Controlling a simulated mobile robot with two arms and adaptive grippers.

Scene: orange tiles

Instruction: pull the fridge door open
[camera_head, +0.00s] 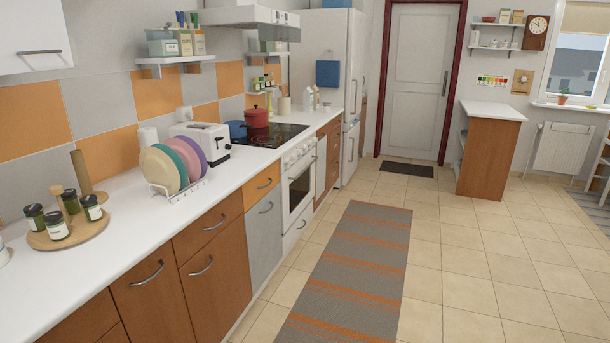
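The white fridge (311,42) stands at the far end of the counter row, against the back wall. Its front faces right and shows at a steep angle. The upper fridge door (355,60) looks shut, with an upright handle (356,96) on it. A lower door (350,160) has its own handle (351,149) and also looks shut. A blue towel (327,73) hangs on the fridge's near side. Neither of my grippers is in view.
The counter (130,215) runs along the left up to the fridge. A striped rug (350,265) lies on the tiled floor. A dark mat (406,170) lies before the grey door (417,90). A wooden cabinet (485,155) stands right. The floor between is clear.

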